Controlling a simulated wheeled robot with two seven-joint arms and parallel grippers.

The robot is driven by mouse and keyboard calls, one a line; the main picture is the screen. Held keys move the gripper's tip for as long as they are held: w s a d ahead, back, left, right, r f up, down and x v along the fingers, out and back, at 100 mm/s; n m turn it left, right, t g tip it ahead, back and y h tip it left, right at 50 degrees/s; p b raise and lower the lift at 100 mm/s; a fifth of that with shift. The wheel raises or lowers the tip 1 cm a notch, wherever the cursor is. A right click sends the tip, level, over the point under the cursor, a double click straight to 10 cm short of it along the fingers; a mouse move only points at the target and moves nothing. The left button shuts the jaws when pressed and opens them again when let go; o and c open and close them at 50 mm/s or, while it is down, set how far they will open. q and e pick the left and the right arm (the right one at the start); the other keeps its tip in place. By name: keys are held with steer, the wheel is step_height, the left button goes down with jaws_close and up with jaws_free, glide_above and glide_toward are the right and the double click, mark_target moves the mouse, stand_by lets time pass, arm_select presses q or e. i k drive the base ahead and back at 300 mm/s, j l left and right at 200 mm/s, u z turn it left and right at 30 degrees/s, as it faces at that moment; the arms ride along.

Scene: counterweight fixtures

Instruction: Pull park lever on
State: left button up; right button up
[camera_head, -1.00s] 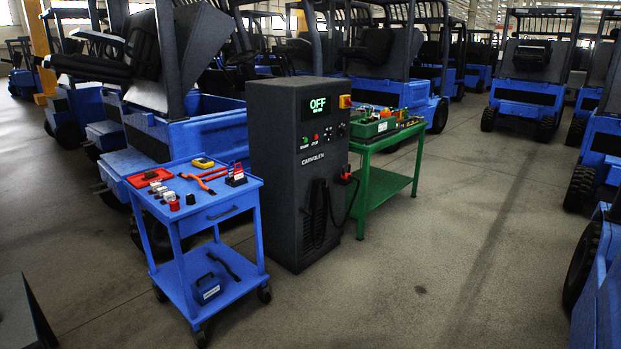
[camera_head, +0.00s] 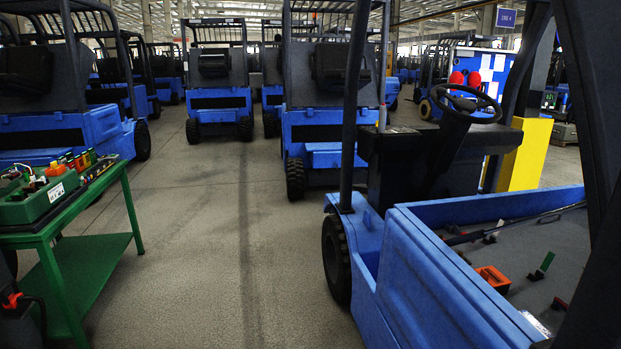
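A blue forklift (camera_head: 410,275) stands close on the right, its open grey bay (camera_head: 530,255) facing me. In the bay are a small green-topped piece (camera_head: 542,265), an orange block (camera_head: 493,279), a dark red piece (camera_head: 560,303) and a long dark rod (camera_head: 520,222) along the far side. They are small, and I cannot tell which, if any, is the park lever. A steering wheel (camera_head: 466,103) sits above the black dash behind the bay.
A green table (camera_head: 85,275) with a green parts tray (camera_head: 40,195) stands at the left. Several blue forklifts (camera_head: 325,130) are parked behind. A yellow post (camera_head: 527,155) stands beyond the near forklift. Open floor (camera_head: 210,230) runs between the table and the near forklift.

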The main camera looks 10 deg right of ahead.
mark_target(382, 115)
steer(key=i+j+z, duration=0.25)
steer(key=i+z, duration=0.15)
steer(key=i, duration=0.15)
steer(key=i+j+z, duration=0.4)
steer(key=i+u, duration=0.3)
steer(key=i, duration=0.3)
steer(key=i+u, duration=0.25)
steer(key=i, duration=0.4)
steer(key=i+l+u, duration=0.3)
steer(key=i, duration=0.3)
